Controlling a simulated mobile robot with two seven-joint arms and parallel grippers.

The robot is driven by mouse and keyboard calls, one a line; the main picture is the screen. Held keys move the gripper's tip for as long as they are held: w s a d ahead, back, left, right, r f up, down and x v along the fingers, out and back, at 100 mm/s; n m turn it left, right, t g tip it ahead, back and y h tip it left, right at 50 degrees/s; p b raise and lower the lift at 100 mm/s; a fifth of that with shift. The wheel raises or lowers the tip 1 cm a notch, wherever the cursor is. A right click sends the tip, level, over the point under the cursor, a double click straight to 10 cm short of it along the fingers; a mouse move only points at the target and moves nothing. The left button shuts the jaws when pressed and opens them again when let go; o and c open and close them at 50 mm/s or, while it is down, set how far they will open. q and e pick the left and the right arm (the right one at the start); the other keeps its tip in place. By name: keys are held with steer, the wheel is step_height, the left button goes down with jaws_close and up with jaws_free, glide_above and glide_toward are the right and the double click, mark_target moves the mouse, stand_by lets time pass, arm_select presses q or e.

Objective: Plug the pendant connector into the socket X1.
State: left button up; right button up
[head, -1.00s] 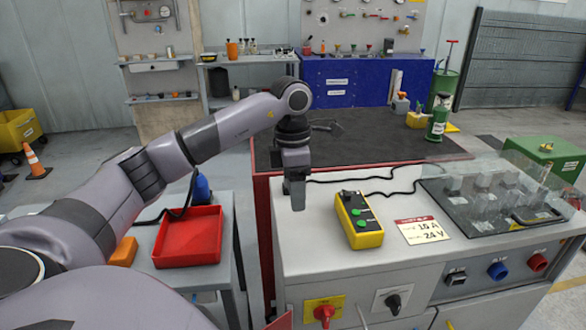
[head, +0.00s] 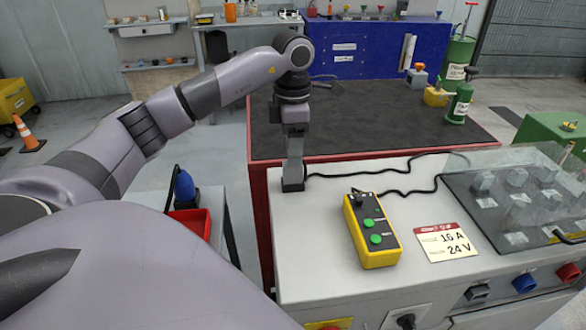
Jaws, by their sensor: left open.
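The yellow pendant (head: 379,245) with green buttons lies on the grey bench top. A black cable (head: 400,191) runs behind it, and another stretch ends beside my left gripper. My left gripper (head: 292,186) points down at the back left of the bench top, left of the pendant. Its jaws are open; its dark tip hides whatever lies between them, so I cannot make out the pendant connector there. Coloured sockets sit on the front panel: a dark one (head: 478,292), a blue one (head: 525,283) and a red one (head: 568,273). Their labels are unreadable, so I cannot tell which is X1. My right gripper is out of view.
A red tray (head: 200,222) and a blue object (head: 184,189) are on a side table at left. The bench top front left is clear.

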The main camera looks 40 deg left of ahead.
mark_target(293, 169)
arm_select(q)
steer(key=shift+s+d+f, duration=0.1)
steer(key=shift+s+f, duration=0.05)
steer(key=shift+f, duration=0.75)
step_height(293, 169, down, 4)
steer(key=shift+f+p, duration=0.1)
steer(key=shift+p, duration=0.35)
steer(key=shift+c, duration=0.3)
jaws_close()
